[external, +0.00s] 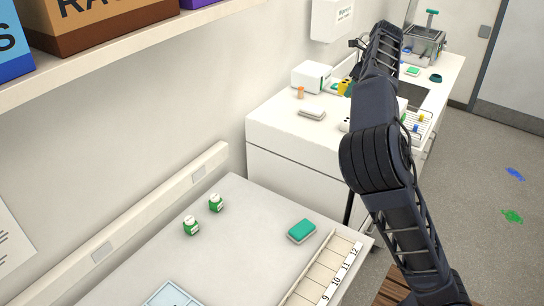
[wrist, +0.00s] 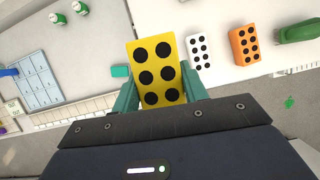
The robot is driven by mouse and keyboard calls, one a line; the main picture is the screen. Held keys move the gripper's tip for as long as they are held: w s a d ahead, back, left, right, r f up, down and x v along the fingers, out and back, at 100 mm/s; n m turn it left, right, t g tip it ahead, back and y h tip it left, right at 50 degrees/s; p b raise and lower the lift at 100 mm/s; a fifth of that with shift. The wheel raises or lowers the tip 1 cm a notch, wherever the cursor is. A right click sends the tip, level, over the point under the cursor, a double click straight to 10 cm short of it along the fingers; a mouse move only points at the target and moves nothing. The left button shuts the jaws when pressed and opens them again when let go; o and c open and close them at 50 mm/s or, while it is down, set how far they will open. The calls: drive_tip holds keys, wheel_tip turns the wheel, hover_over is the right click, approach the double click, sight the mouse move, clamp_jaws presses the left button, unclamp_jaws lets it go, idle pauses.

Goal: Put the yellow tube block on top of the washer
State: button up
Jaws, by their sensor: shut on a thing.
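The yellow tube block (wrist: 157,72), with several black holes in its face, is held between the teal fingers of my gripper (wrist: 157,95) in the wrist view. In the external view the yellow block (external: 344,87) shows beside my gripper (external: 350,88) at the far bench, partly hidden by my arm. A white box-like device (external: 311,76) stands at the back of that bench, left of the gripper. A grey machine with a green handle (external: 424,45) stands at its far end. I cannot tell for sure which one is the washer.
A white block (wrist: 200,50) and an orange block (wrist: 244,46) with holes lie on the bench right of the held block. A green object (wrist: 300,32) lies farther right. The near bench holds two green bottles (external: 216,203) and a teal-topped block (external: 301,231).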

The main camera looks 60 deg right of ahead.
wheel_tip(320, 180, down, 20)
drive_tip(key=shift+r, duration=0.15)
idle(0.5)
drive_tip(key=o, duration=1.1)
drive_tip(key=shift+c, duration=0.2)
drive_tip(key=v, duration=1.2)
